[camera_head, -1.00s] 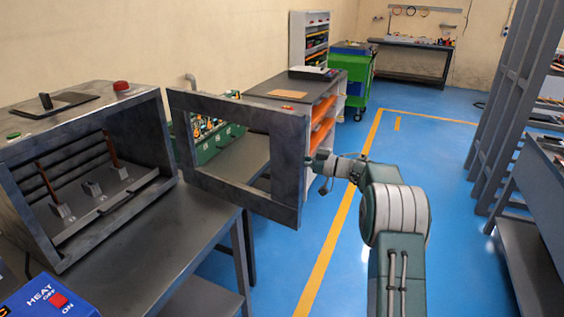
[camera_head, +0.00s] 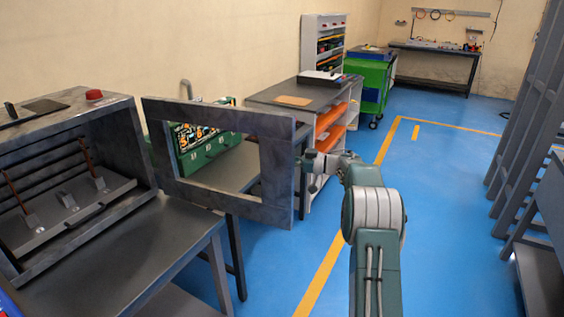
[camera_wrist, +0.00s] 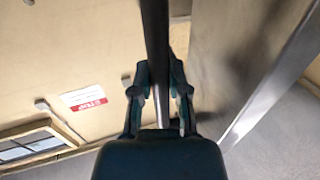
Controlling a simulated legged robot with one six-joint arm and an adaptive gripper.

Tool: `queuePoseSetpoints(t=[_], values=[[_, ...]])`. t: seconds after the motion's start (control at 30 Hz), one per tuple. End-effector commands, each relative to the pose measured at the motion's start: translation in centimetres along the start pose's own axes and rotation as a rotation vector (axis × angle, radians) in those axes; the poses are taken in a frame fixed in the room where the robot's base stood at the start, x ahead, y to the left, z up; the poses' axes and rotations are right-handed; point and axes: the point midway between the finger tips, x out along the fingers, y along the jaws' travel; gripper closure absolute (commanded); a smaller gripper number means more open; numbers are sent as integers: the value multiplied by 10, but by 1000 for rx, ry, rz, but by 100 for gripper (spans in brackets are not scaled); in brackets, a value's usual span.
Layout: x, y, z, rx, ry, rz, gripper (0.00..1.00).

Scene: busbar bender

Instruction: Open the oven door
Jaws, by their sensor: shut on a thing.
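The oven (camera_head: 70,175) stands at the left in the head view, its front open and its inside in sight. Its door (camera_head: 276,175), a dark grey frame with a large window opening, is swung out wide to the right of the oven. My gripper (camera_head: 305,163) is at the door's outer edge in the head view. In the wrist view my gripper (camera_wrist: 160,95) is shut around a dark bar, the door handle (camera_wrist: 155,40), that runs between its fingers. The door's panel (camera_wrist: 265,65) slants at the right there. The fingertips are small and partly hidden in the head view.
The oven sits on a dark table (camera_head: 150,260). Behind the door are a green machine (camera_head: 215,150) and a grey bench (camera_head: 285,95) with orange shelves. A green cabinet (camera_head: 372,85) stands farther back. A tall grey rack (camera_head: 525,110) is at the right. Blue floor (camera_head: 440,200) is clear between.

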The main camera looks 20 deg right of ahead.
Motion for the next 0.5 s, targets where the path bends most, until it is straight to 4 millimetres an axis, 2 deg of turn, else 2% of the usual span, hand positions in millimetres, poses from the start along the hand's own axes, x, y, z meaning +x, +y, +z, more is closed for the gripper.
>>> queuePoseSetpoints(t=[0.37, 0.4, 0.47, 0.5], values=[[0, 1, -2, -3, 2, -3, 100], [0, 1, -2, -3, 2, -3, 70], [0, 1, -2, -3, 2, -3, 43], [-1, 1, -1, -3, 2, -3, 43]])
